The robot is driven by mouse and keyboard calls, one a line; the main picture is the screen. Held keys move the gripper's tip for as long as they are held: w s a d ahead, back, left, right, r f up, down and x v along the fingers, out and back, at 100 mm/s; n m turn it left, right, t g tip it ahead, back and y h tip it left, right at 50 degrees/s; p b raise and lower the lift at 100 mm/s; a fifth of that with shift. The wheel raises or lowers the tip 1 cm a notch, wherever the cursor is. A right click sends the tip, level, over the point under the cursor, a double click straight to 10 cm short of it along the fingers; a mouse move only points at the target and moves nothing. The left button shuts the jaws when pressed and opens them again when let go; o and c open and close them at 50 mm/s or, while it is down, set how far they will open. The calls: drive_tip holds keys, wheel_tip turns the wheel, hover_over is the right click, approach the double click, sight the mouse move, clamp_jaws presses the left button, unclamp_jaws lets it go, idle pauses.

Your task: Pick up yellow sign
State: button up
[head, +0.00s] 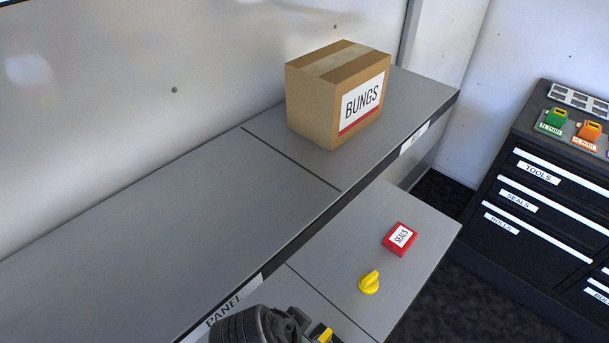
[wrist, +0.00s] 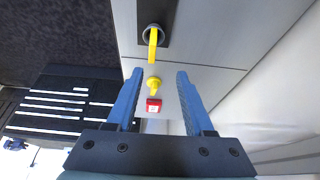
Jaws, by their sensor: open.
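No yellow plate with lettering is clear in either view. A small yellow piece with a raised fin (head: 369,283) lies on the lower grey shelf, beside the red SEALS box. In the wrist view this yellow piece (wrist: 154,84) shows between the fingers. A second yellow part, a narrow strip (wrist: 152,45), runs from a dark round fitting beyond the fingertips. A yellow bit (head: 322,335) at the bottom edge of the head view may be the same strip. My gripper (wrist: 158,73) is open and empty, with blue fingers apart. Its distance to the yellow pieces is unclear.
The red SEALS box (head: 399,238) lies on the lower shelf (head: 330,240). A BUNGS carton (head: 335,95) stands on the upper shelf (head: 170,220), otherwise clear. A dark ribbed body (head: 245,326) fills the bottom edge. A black drawer cabinet (head: 540,190) stands right.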

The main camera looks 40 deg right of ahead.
sight(321, 340)
drive_tip(key=x, duration=0.5)
drive_tip(key=s+x, duration=0.1)
drive_tip(key=x, duration=0.1)
drive_tip(key=shift+f+p, duration=0.4)
drive_tip(key=shift+w+d+f, duration=0.15)
drive_tip(key=shift+f, duration=0.1)
drive_tip(key=x, duration=0.2)
drive_tip(key=s+p+x, duration=0.1)
drive_tip(key=x, duration=0.1)
drive_tip(key=shift+f, duration=0.3)
drive_tip(key=shift+w+d+f, duration=0.15)
drive_tip(key=shift+d+f, duration=0.05)
drive_tip(key=shift+f, duration=0.1)
clamp_jaws()
